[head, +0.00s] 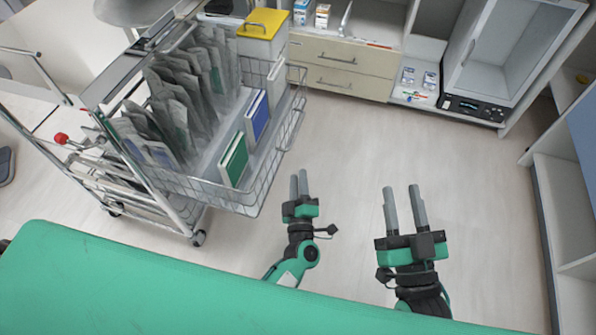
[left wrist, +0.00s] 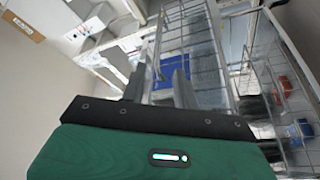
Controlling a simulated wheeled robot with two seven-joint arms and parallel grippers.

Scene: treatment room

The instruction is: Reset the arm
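My left gripper (head: 298,178) points away from me above the floor, just right of the wire cart's basket in the head view. Its two grey fingers stand apart with nothing between them; the left wrist view also shows the fingers (left wrist: 160,80) apart and empty. My right gripper (head: 403,192) is further right over bare floor, also pointing away. Its fingers are apart and empty. The upper parts of both arms are out of the head view or hidden.
A wire cart (head: 222,190) with grey packets, a green box (head: 233,160) and a blue box (head: 257,117) stands left. A green-topped surface (head: 120,285) is in front. Drawers (head: 340,70) and a glass-door cabinet (head: 500,60) stand behind. Shelving (head: 555,215) is right. The middle floor is clear.

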